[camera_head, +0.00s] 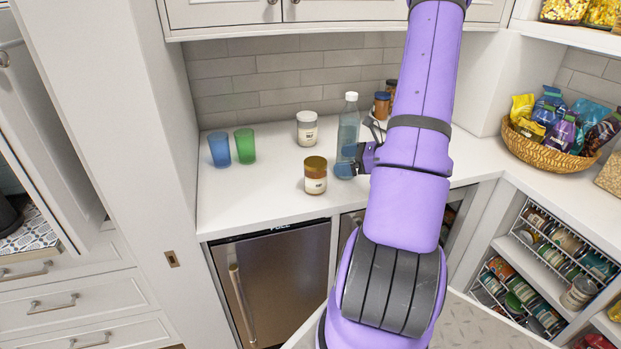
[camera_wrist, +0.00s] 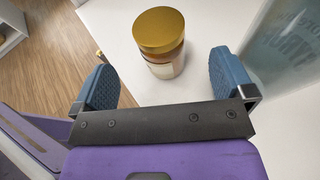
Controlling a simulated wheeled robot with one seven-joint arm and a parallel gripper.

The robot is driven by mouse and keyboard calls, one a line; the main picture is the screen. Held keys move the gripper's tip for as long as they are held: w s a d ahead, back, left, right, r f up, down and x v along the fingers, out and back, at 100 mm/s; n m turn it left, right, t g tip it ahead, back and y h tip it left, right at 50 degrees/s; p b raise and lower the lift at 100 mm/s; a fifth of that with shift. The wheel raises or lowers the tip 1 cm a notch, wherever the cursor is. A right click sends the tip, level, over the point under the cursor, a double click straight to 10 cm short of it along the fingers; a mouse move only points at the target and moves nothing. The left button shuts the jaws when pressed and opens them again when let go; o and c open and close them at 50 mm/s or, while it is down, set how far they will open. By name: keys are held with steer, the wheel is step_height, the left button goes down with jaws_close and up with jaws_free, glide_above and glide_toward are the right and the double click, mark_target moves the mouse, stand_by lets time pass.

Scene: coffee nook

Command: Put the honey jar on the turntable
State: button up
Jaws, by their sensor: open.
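The honey jar (camera_head: 315,176), amber with a gold lid and a pale label, stands upright near the counter's front edge. In the wrist view the jar (camera_wrist: 160,42) is beyond and roughly between the fingertips, not clasped. My gripper (camera_head: 350,162) is just right of the jar in the head view; its blue-padded fingers are wide apart in the wrist view (camera_wrist: 165,82). Small dark-lidded jars (camera_head: 381,105) stand at the back, partly behind my arm. The turntable cannot be made out clearly; my arm hides much of that area.
A clear bottle (camera_head: 348,125) stands close behind my gripper and also shows in the wrist view (camera_wrist: 285,45). A white-lidded jar (camera_head: 307,129) is behind the honey jar. Blue (camera_head: 219,149) and green (camera_head: 245,146) cups stand left. Counter between cups and honey jar is clear.

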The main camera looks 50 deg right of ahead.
mark_target(318, 162)
steer(key=x, duration=0.9)
steer(key=shift+w+a, duration=0.1)
steer(key=c, duration=1.3)
steer(key=shift+r, duration=0.15)
